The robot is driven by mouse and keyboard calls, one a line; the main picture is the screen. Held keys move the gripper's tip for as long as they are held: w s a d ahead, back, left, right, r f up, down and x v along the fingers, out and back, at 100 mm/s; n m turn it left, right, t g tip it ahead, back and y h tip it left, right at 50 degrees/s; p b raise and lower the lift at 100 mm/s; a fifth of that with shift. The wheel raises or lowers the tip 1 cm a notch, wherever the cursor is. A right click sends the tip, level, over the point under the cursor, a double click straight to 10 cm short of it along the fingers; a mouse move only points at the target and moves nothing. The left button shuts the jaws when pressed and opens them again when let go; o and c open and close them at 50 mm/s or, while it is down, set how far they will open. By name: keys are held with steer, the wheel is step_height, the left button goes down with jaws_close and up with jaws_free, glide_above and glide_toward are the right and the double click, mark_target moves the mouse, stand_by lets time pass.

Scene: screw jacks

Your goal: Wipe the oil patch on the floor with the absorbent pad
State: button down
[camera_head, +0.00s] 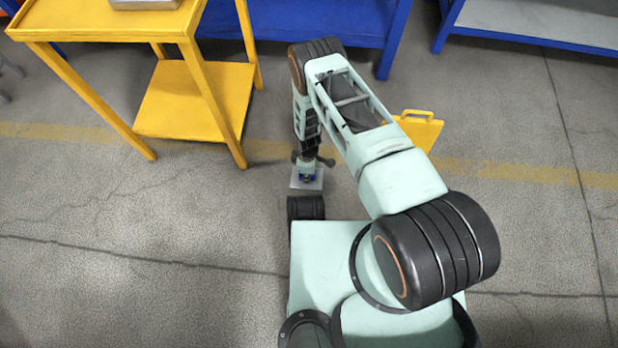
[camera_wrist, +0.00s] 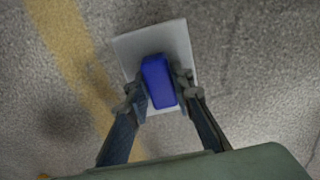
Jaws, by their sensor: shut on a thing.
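The absorbent pad (camera_head: 308,184) is a pale square plate with a blue grip block on top. In the wrist view, the pad (camera_wrist: 178,42) lies flat-looking below my gripper, with the blue block (camera_wrist: 158,82) between the fingers. My gripper (camera_wrist: 158,90) is shut on this block. In the head view, my gripper (camera_head: 307,174) points down just in front of my base. I cannot tell whether the pad touches the floor. A faint dark round smudge (camera_wrist: 65,118) shows on the floor left of the pad in the wrist view; I cannot tell whether it is oil or shadow.
A yellow table-like cart (camera_head: 195,85) stands at the upper left. A yellow item with a handle (camera_head: 420,128) stands on the floor right of my forearm. Blue shelving (camera_head: 300,22) lines the back. A worn yellow line (camera_head: 510,172) crosses the floor.

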steer(key=shift+r+p, duration=0.3)
steer(key=shift+r, duration=0.8)
